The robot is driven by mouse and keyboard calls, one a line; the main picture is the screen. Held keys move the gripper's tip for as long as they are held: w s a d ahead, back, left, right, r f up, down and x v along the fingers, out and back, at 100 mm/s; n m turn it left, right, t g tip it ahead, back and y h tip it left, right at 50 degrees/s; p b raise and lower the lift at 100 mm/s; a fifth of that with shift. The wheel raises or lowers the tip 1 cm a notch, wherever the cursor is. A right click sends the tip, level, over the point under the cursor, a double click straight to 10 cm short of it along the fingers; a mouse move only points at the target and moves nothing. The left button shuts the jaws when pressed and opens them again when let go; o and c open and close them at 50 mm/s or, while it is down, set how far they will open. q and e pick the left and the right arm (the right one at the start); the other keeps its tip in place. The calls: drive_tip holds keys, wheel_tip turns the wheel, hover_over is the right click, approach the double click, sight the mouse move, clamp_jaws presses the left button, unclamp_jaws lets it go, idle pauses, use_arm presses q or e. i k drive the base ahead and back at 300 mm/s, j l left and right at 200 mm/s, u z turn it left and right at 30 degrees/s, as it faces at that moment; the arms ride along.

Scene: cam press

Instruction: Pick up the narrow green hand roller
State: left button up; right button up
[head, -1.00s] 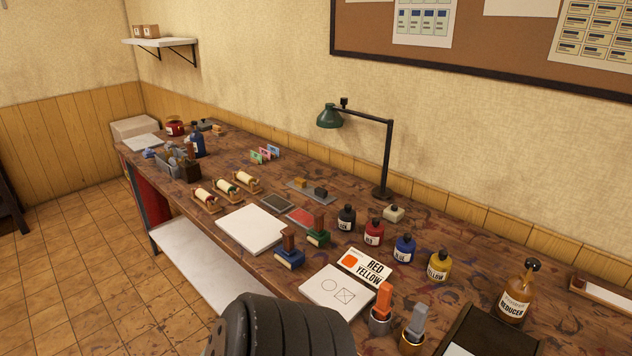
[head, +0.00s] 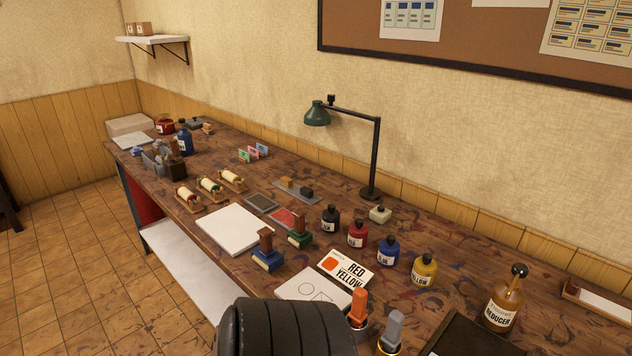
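Neither gripper shows; only a dark ribbed part of my own arm is at the bottom.
A white slab (head: 233,230) lies in front of the rollers. Several ink bottles, a desk lamp (head: 375,150) and a brown reducer bottle (head: 503,302) stand farther right.

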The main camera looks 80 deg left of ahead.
sight(299, 236)
drive_tip(key=i+u, duration=0.1)
drive_tip(key=u, duration=0.8)
drive_tip(key=i+u, duration=0.15)
drive_tip(key=u, duration=0.25)
